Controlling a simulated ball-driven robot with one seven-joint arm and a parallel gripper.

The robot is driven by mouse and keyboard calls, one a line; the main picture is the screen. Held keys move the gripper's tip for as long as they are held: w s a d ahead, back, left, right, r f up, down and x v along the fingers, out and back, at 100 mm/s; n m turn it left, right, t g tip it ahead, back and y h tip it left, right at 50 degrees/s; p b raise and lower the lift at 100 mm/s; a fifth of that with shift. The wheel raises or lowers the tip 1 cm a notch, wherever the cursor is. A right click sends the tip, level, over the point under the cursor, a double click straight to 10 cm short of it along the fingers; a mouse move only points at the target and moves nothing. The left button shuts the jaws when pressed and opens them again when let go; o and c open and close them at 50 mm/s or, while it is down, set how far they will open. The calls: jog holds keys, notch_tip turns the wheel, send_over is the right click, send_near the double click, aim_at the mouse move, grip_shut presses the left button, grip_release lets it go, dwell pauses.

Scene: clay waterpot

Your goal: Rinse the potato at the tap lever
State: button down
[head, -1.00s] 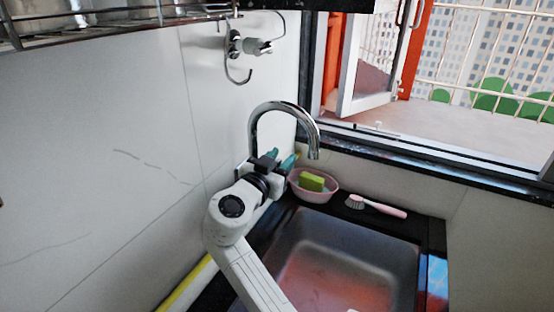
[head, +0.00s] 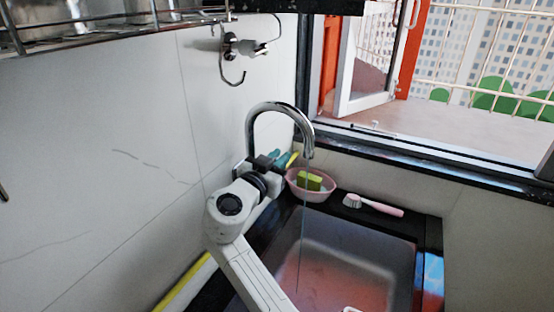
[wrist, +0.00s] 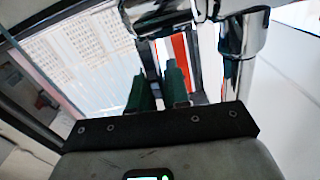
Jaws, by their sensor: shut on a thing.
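The chrome tap (head: 277,106) arches over the sink (head: 345,258), and a thin stream of water falls from its spout into the basin. My gripper (head: 284,158) is at the tap's base, behind the bowl, with its teal fingers pointing away from me. In the wrist view my gripper (wrist: 158,88) has its fingers close together beside the chrome tap body (wrist: 240,45). It is shut on what appears to be the tap lever, mostly hidden between the fingers. I cannot make out the potato in either view.
A pink bowl (head: 311,192) with a green sponge (head: 309,181) stands at the sink's back left corner. A pink-handled brush (head: 375,206) lies on the back rim. The wall with a hook (head: 233,78) is at left; the window sill (head: 420,165) is behind.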

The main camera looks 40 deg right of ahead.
jog(key=shift+w+f, duration=0.1)
jog(key=shift+w+d+f+g+y, duration=0.25)
jog(key=shift+d+y, duration=0.15)
jog(key=shift+y, duration=0.4)
jog(key=shift+w+d+f+g+y, duration=0.15)
jog(key=shift+d+g+y, duration=0.15)
jog(key=shift+y, duration=0.5)
jog(key=c, duration=1.2)
grip_release()
jog(key=shift+a+b, duration=0.1)
jog(key=shift+b, duration=0.2)
jog(key=b+v, duration=0.1)
jog(key=v, duration=0.9)
jog(key=shift+a+b, duration=0.4)
